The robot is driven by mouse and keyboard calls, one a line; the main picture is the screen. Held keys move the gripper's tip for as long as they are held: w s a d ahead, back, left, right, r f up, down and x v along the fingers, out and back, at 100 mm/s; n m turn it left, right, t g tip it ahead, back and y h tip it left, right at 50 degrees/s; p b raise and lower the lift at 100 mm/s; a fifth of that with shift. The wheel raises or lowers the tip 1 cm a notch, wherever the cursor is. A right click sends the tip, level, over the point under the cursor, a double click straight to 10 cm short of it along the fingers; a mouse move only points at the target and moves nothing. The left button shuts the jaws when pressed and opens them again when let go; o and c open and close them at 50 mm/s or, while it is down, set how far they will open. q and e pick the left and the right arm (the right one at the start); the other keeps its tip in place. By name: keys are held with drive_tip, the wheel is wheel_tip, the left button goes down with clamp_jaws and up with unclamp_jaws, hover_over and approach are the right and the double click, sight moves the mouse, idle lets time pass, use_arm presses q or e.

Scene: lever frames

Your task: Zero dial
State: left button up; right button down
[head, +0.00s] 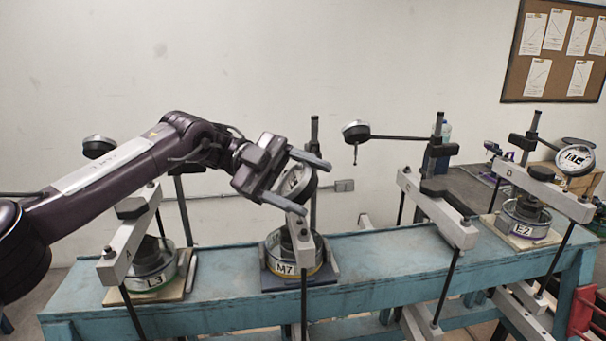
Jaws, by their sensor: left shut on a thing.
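My left arm comes in from the left, and my left gripper (313,187) is at the second lever frame. Its two dark fingers lie on either side of a round dial gauge (296,184) and are shut on it. The gripper partly covers the dial, and its face and reading cannot be made out. Below it, a ring sample marked M7 (286,268) sits in the frame on the teal bench (385,265). My right gripper is not in view.
A frame marked A with ring L3 (153,281) stands left. Frame C (436,208) and frame D (541,190) with ring E2 (522,229) stand right. Other dials show behind left (98,146), above the middle (356,131) and far right (576,160).

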sight(291, 179)
use_arm(q)
drive_tip(key=shift+m+g+y, duration=0.3)
drive_tip(key=shift+m+y, duration=0.2)
drive_tip(key=shift+f, duration=0.1)
drive_tip(key=o, duration=1)
drive_tip(key=shift+a, duration=0.1)
drive_tip(key=b+v, duration=0.2)
drive_tip(key=v, duration=0.4)
drive_tip(key=shift+w+a, duration=0.1)
drive_tip(key=shift+w, duration=0.1)
drive_tip(key=shift+w+a, duration=0.3)
drive_tip(key=shift+a, duration=0.3)
